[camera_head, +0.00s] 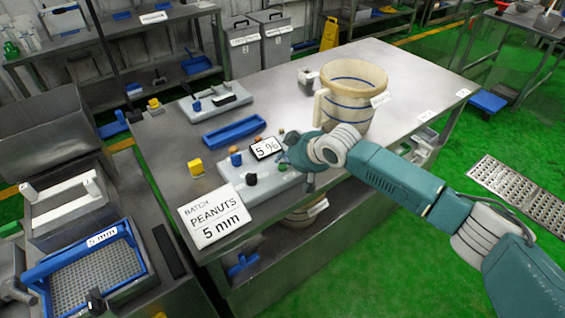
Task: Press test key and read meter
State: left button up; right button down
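A grey meter box (263,182) lies on the steel table, with a raised white display (266,148) that reads "5 %". A black knob (250,179), a small brown-topped knob (236,158) and a blue one show on or beside the box. I cannot tell which part is the test key. My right gripper (293,162) is at the right end of the box, close to the display, and hides that end. Its fingers are small and dark, so I cannot tell whether they are open or touching anything. My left gripper cannot be made out.
A batch card (214,215) reads "PEANUTS 5 mm". A yellow block (196,168), a blue tray (234,132), a scale-like device (208,108) and a large cream tub (352,120) stand on the table (400,68). A blue-framed sieve (92,272) is at lower left.

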aim_at(283, 167)
jog(key=shift+r, duration=0.25)
notch_tip(283, 167, up, 5)
jog(key=p, duration=0.5)
jog(key=shift+f, duration=0.1)
dwell(0.3)
dwell(0.3)
